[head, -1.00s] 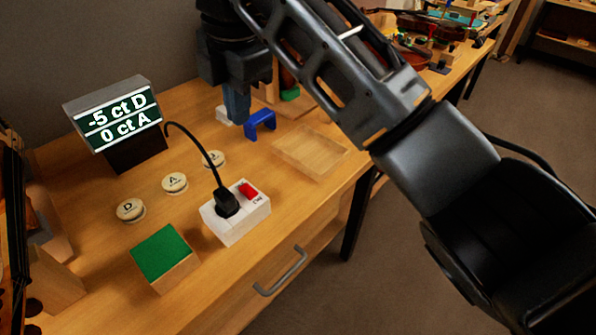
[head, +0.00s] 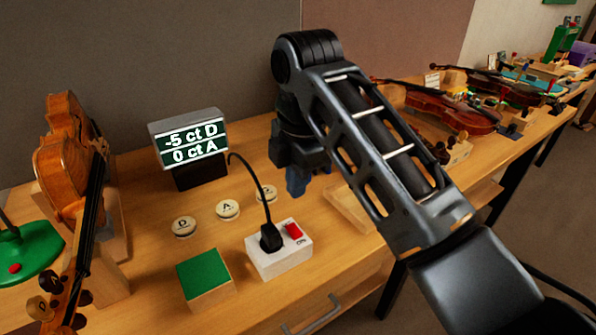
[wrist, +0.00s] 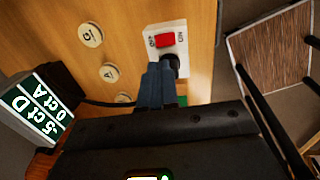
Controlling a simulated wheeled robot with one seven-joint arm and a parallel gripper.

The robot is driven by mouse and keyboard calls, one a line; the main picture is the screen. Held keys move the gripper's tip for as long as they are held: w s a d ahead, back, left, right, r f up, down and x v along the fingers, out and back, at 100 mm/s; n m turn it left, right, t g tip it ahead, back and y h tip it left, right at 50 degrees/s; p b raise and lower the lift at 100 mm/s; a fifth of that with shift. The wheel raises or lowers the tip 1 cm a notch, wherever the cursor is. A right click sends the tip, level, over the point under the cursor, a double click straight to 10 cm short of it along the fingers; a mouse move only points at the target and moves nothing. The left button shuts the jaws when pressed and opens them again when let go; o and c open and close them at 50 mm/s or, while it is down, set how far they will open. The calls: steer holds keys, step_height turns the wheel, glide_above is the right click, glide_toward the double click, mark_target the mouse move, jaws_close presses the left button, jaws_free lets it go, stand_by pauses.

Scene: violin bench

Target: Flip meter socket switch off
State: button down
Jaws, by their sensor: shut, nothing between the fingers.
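The meter socket (head: 279,252) is a white block on the bench with a black plug (head: 270,238) in it. Its red rocker switch (head: 293,230) sits on the right part of the top, beside an ON marking. In the wrist view the socket (wrist: 181,44) shows past the fingertips, with the red switch (wrist: 166,41) in plain sight. My gripper (head: 297,186) is shut and empty, pointing down above the bench, behind and above the socket in the head view. In the wrist view my fingers (wrist: 158,76) overlap the socket's near side; I cannot tell any contact.
The meter display (head: 190,143) reads "-5 ct D" and "0 ct A". Round lettered discs, such as D (head: 184,227), lie left of the socket. A green-topped block (head: 205,276) stands in front. A wooden tray (head: 350,208) lies right.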

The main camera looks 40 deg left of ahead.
mark_target(293, 227)
steer(key=f, duration=0.3)
steer(key=f+p, duration=0.1)
steer(key=f, duration=0.2)
steer(key=a+f, duration=0.1)
steer(key=f, duration=0.2)
steer(key=shift+w+f, duration=0.2)
steer(key=shift+f, duration=0.1)
